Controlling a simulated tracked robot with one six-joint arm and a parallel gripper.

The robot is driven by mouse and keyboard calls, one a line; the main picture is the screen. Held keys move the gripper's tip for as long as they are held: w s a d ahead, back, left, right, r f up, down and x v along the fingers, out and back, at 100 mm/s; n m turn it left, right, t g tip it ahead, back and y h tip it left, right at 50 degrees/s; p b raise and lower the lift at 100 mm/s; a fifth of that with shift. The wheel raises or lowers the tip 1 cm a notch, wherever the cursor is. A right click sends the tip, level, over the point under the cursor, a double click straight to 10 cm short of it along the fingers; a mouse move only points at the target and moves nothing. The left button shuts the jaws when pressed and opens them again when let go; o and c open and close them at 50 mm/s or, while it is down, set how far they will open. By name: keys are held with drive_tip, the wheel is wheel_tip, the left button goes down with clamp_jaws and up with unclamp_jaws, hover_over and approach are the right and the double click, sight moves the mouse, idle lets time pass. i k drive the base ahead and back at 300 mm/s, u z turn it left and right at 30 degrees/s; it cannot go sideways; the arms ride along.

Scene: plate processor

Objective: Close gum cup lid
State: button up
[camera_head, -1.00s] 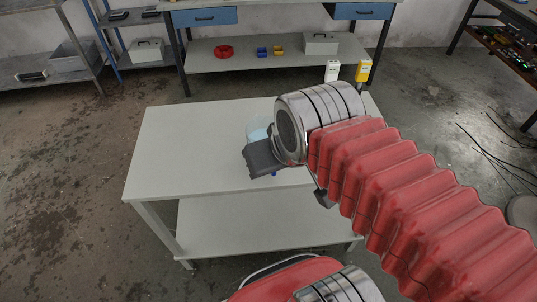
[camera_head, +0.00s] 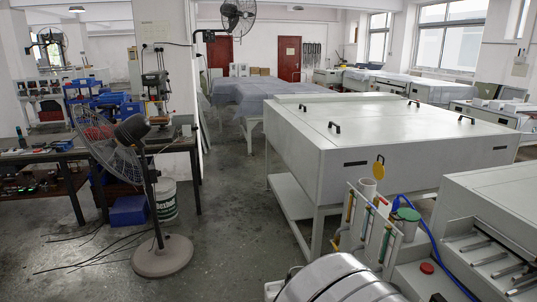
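A small white cup (camera_head: 368,187) stands on the white machine at the lower right, beside several coloured tubes. A round yellow lid (camera_head: 379,168) stands raised above its rim, so this cup is open. Close to its right is a second container with a green lid (camera_head: 408,214), which lies flat on top. I cannot tell from any label which one holds gum. A silver ringed part of my arm shows at the bottom edge, below the cups. My gripper is outside the picture.
A large white machine (camera_head: 400,130) with black handles stands behind the cups. A blue hose (camera_head: 432,245) curves past the green lid. A red button (camera_head: 427,268) sits on the front right panel. A standing fan (camera_head: 155,200) is at left, with open floor (camera_head: 228,210) between.

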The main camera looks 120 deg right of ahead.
sight(378, 169)
drive_tip(key=z, duration=4.95)
